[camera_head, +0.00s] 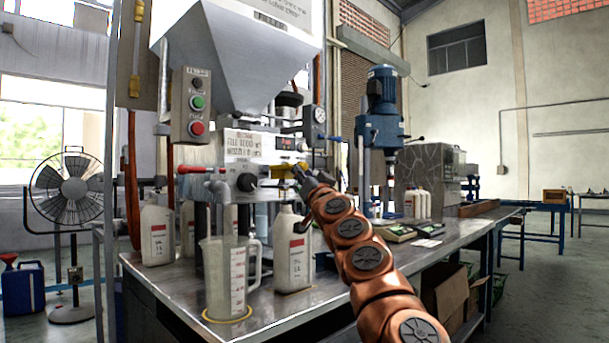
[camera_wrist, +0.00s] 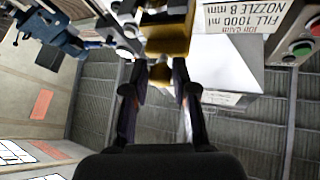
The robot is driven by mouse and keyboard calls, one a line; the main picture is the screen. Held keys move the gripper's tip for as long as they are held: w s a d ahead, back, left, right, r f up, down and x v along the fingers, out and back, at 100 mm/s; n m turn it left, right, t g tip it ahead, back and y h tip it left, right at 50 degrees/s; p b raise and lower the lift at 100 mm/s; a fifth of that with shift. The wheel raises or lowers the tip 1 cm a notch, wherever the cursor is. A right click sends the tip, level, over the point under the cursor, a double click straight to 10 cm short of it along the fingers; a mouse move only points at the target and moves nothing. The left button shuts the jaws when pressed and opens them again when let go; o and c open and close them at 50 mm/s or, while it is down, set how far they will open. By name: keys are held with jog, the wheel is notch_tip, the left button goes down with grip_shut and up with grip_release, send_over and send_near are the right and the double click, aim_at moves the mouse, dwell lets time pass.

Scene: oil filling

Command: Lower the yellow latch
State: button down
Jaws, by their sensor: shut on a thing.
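The yellow latch (camera_head: 283,171) is on the front of the filling machine, right of the black knob (camera_head: 247,182) and below the small red display. In the wrist view the latch (camera_wrist: 168,42) is a broad yellow piece at the top centre, with a smaller rounded end between my fingers. My gripper (camera_head: 300,173) is at the latch's right end, at the tip of my copper-coloured arm. In the wrist view my gripper (camera_wrist: 160,75) has its two dark fingers on either side of that rounded end, shut on it. The exact contact is partly hidden.
A clear measuring jug (camera_head: 224,285) stands on the metal bench (camera_head: 190,327) below the nozzle. White bottles (camera_head: 293,255) stand nearby. A red-handled lever (camera_head: 202,170) and a button box (camera_head: 192,107) are to the left. A blue drill-like machine (camera_head: 381,128) stands behind right.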

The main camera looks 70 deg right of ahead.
jog(key=shift+d+f, duration=0.15)
jog(key=c, duration=1.2)
grip_release()
jog(key=shift+w+d+f, duration=0.15)
jog(key=shift+d, duration=0.1)
jog(key=shift+o, duration=1.3)
jog(key=shift+a, duration=0.1)
jog(key=shift+r, duration=0.2)
